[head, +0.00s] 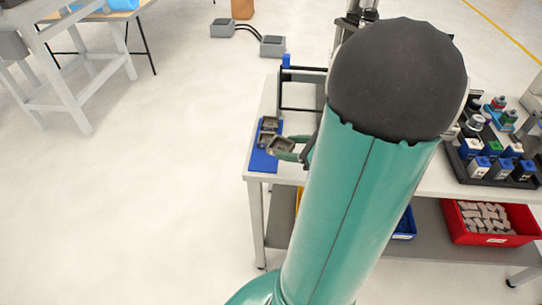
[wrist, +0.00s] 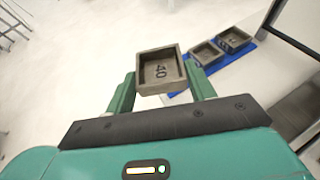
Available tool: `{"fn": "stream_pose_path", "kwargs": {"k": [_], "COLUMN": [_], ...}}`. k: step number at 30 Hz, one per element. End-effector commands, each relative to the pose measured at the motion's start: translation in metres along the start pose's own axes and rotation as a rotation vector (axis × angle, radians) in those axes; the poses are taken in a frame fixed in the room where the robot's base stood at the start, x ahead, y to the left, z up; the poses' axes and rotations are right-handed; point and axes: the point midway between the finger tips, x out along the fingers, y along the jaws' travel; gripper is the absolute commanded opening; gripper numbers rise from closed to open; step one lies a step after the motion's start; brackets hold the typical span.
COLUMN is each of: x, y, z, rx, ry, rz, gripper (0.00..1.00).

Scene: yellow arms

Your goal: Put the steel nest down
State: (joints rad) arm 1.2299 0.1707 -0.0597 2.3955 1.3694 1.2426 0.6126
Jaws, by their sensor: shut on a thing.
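The steel nest (wrist: 160,84) is a small square grey-brown tray with "40" marked on its floor. My gripper (wrist: 161,75) is shut on it, with one green finger at each side. In the head view the held nest (head: 280,146) shows just right of the blue mat (head: 261,163), at the left end of the table. Two similar nests sit on this mat: one (head: 270,123) farther back and one (head: 265,140) nearer. The wrist view shows both on the mat, beyond the held nest. I cannot tell the height of the held nest above the table. My arm hides part of the gripper.
The white table (head: 256,175) has a lower shelf with a red bin (head: 490,222) and a blue bin (head: 405,225). A dark rack (head: 497,165) of small blocks stands at the right. A black frame (head: 302,92) stands behind the mat.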

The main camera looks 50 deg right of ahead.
Motion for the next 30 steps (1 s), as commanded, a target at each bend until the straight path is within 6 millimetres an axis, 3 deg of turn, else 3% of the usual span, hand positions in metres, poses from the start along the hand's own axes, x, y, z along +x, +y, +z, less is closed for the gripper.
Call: {"fn": "stream_pose_path", "kwargs": {"k": [6, 12, 17, 24, 30], "x": [0.05, 0.079, 0.091, 0.103, 0.103], "y": [-0.011, -0.018, -0.02, -0.02, -0.02], "z": [-0.015, -0.03, -0.036, -0.063, -0.064], "rx": [0.004, 0.002, 0.0, 0.003, -0.002], "ry": [-0.002, -0.001, -0.001, -0.001, -0.002], "rz": [0.005, 0.002, 0.001, 0.001, 0.0], "gripper": [0.21, 0.21, 0.21, 0.21, 0.21]}}
